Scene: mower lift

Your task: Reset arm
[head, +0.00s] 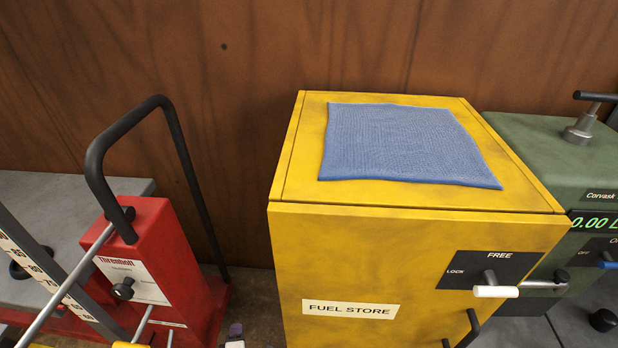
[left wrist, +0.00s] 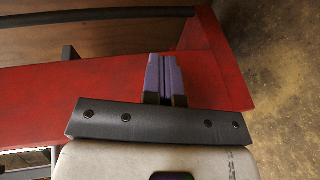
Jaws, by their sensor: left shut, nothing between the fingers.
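The lift has a black bent handle (head: 180,150) and a black knob (head: 123,289). My right gripper is not in view.
A yellow fuel store cabinet (head: 400,255) stands right of the lift, with a blue cloth (head: 405,145) on top and a white-tipped lever (head: 496,291) beside FREE. A green machine (head: 550,150) stands further right. A brown wall (head: 250,60) closes the back.

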